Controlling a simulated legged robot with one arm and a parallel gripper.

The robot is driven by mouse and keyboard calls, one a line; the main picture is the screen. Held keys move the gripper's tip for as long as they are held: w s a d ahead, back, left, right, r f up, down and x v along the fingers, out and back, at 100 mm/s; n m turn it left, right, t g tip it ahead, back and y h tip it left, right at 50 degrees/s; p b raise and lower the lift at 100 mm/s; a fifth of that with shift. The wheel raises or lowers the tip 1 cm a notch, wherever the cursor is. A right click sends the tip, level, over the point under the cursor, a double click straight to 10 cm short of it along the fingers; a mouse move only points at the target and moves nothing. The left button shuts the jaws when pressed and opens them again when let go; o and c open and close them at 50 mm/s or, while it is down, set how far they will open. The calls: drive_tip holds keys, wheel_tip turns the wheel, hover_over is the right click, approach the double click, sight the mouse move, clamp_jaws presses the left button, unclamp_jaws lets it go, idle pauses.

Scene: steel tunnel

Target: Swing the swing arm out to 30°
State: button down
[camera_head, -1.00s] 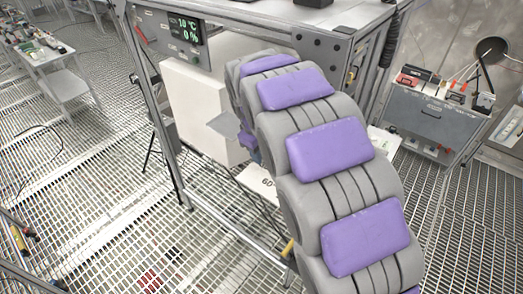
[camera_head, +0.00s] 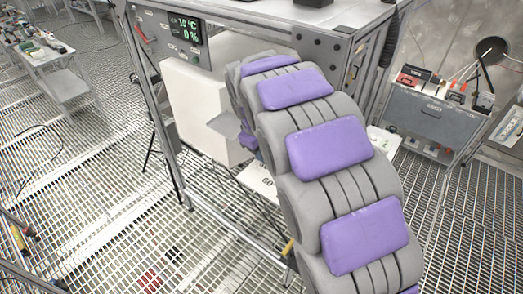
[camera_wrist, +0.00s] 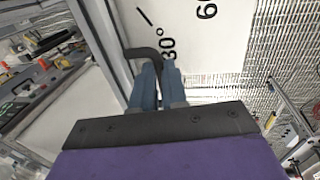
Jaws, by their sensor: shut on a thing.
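In the wrist view, my gripper (camera_wrist: 157,72) has its two blue-grey fingers closed around a dark, bent rod, which appears to be the swing arm (camera_wrist: 143,52). The rod's bent end sticks out to the left above the fingertips. Behind it is a white dial plate (camera_wrist: 192,28) with a "30°" mark and tick beside the rod, and part of a "60" further right. The rod's lower part and pivot are hidden by the fingers. In the head view my arm hides my gripper and the rod; part of the dial plate (camera_head: 262,172) shows beside my arm.
A grey cabinet (camera_head: 432,115) stands right, a side table (camera_head: 62,80) far left. The grated floor at left is mostly clear.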

sight(262, 178)
idle(0.3)
drive_tip(key=shift+s+a+r+n, duration=0.1)
drive_tip(key=shift+s+a+n, duration=0.15)
drive_tip(key=shift+s+n, duration=0.7)
drive_tip(key=shift+s+n+y+p, duration=0.3)
drive_tip(key=shift+s+n+y, duration=0.1)
drive_tip(key=shift+s+n, duration=0.7)
drive_tip(key=shift+s+d+n, duration=0.15)
drive_tip(key=shift+s+n, duration=0.35)
drive_tip(key=shift+s, duration=0.15)
drive_tip(key=shift+s+d+n, duration=0.15)
drive_tip(key=shift+s+n, duration=0.3)
drive_tip(key=shift+s, duration=0.2)
drive_tip(key=shift+t, duration=0.3)
drive_tip(key=c, duration=1.2)
unclamp_jaws()
drive_tip(key=shift+o, duration=0.2)
drive_tip(key=shift+s, duration=0.1)
drive_tip(key=d+v, duration=0.1)
drive_tip(key=v, duration=1.6)
drive_tip(key=shift+a, duration=0.4)
